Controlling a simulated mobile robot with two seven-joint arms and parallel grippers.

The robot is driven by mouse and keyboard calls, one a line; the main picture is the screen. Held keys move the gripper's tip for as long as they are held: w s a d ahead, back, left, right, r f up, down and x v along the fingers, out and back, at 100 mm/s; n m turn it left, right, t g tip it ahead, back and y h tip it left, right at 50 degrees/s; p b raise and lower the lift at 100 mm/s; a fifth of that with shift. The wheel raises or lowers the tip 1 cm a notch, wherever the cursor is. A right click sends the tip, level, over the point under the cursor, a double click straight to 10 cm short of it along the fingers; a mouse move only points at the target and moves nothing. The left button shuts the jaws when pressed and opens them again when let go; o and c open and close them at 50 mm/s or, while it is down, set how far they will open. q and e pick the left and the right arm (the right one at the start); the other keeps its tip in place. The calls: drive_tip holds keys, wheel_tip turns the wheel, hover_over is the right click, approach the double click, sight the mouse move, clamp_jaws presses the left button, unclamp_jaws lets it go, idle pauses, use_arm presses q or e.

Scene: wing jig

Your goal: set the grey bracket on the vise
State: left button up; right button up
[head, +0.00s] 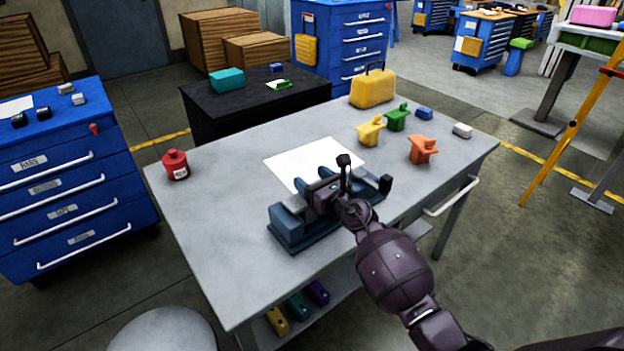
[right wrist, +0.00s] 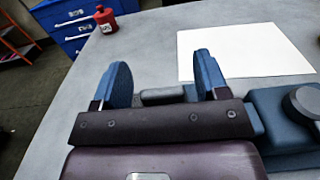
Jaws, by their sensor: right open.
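The blue vise (head: 300,236) stands on the grey workbench; part of it shows at the right of the right wrist view (right wrist: 275,105). A small grey piece (head: 291,203), which looks like the grey bracket, lies at the vise's left end. In the right wrist view a grey bar (right wrist: 162,96) shows just past the fingers, partly hidden by my gripper; I cannot tell its full shape. My right gripper (head: 313,179) is over the vise, its two blue fingers apart and nothing visible between the tips (right wrist: 160,68). My left gripper is out of view.
A white sheet (head: 290,156) lies behind the vise. A red bottle (head: 175,165) stands at the bench's left. Orange (head: 421,150), yellow (head: 370,132) and green (head: 397,119) parts, a pale block (head: 462,130) and a yellow case (head: 373,88) are toward the right and back. The left front is clear.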

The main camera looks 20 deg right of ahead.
drive_tip(key=p+v, duration=0.1)
drive_tip(key=v, duration=1)
drive_tip(key=shift+s, duration=0.35)
drive_tip(key=s+d+f+n+g+h, duration=0.1)
drive_tip(key=s+f+n+g+h, duration=0.1)
drive_tip(key=s+f+n, duration=0.3)
drive_tip(key=s+d+f+n+g+h, duration=0.1)
drive_tip(key=s+f+n, duration=0.5)
drive_tip(key=s+n, duration=0.6)
drive_tip(key=s+d+f+n+g+h, duration=0.1)
drive_tip(key=s+f+n, duration=0.5)
drive_tip(key=n, duration=1)
drive_tip(key=s+g+h, duration=0.1)
drive_tip(key=s+h, duration=0.1)
drive_tip(key=s, duration=0.1)
drive_tip(key=shift+s+d+g, duration=0.3)
drive_tip(key=shift+s, duration=0.05)
